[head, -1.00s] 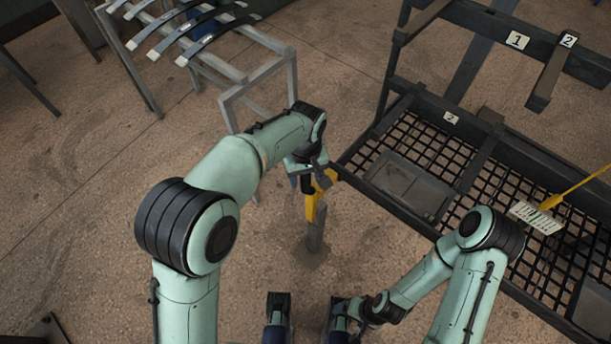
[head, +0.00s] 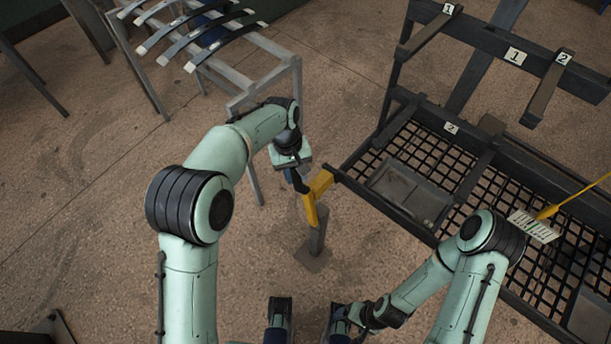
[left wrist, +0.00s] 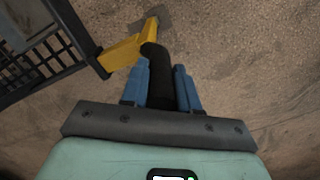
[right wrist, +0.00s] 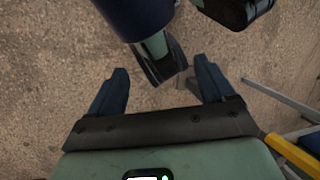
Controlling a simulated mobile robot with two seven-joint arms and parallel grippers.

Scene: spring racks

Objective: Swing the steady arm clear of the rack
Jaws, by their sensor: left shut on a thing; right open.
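The steady arm (head: 317,187) is a yellow bar with a black handle, on top of a short grey post (head: 316,236) that stands on the floor. Its yellow end reaches to the near left corner of the dark rack (head: 352,184); I cannot tell whether they touch. My left gripper (left wrist: 161,68) is shut on the black handle (left wrist: 160,82), with a blue finger on either side. The yellow bar (left wrist: 128,52) also shows in the left wrist view, running left to the rack's corner. My right gripper (right wrist: 161,66) is open and empty, low near my body.
The dark rack has a mesh shelf (head: 410,155), a grey tray (head: 405,192) and numbered arms. A yellow rod with a white card (head: 534,226) is over its right side. A grey stand (head: 282,52) with several curved leaf springs is at upper left. The floor left of the post is clear.

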